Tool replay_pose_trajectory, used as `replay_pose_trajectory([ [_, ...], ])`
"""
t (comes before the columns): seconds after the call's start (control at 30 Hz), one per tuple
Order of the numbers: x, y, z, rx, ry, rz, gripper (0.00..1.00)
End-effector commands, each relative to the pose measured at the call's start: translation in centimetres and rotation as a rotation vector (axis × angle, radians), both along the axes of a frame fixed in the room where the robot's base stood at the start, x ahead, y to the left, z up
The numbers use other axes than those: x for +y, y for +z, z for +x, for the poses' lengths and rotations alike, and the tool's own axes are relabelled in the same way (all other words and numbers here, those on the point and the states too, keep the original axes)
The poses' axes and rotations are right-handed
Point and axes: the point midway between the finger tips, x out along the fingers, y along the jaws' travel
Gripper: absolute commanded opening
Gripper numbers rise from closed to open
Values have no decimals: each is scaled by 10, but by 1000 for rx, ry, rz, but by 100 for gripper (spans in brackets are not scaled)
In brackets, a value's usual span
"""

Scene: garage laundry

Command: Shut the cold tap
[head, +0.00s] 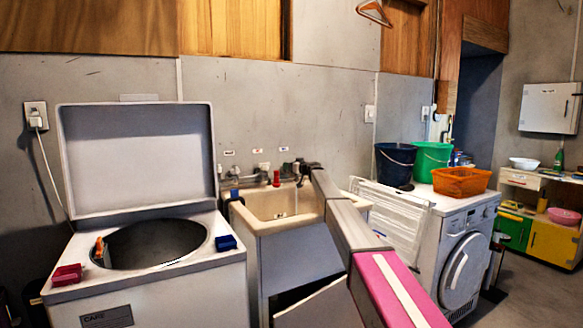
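A pale utility sink (240,214) stands against the grey wall, with a row of tap fittings along its back. A blue-topped tap part (235,194) is at the left, and a red one (276,178) is right of it. Small labels are on the wall above; their words are too small to read. A thin pale vertical streak shows inside the basin; I cannot tell if it is running water. My gripper (301,168) is small and dark at the end of my arm, by the right end of the fittings. Its fingers and any contact are unclear.
A top-loading washer (195,280) with its lid raised stands left of the sink. A white drying rack (393,218) and a front-loading machine (468,262) stand right, with dark blue (395,166) and green (432,160) buckets and an orange basket (461,182) on top.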

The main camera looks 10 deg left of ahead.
Motion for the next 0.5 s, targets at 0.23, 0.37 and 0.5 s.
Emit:
replay_pose_trajectory([
  [0.23, 1, 0, -2, 1, -186, -2, 47],
  [0.37, 0, 0, -2, 1, -244, -1, 46],
  [0.5, 0, 0, -1, 0, -265, 1, 47],
])
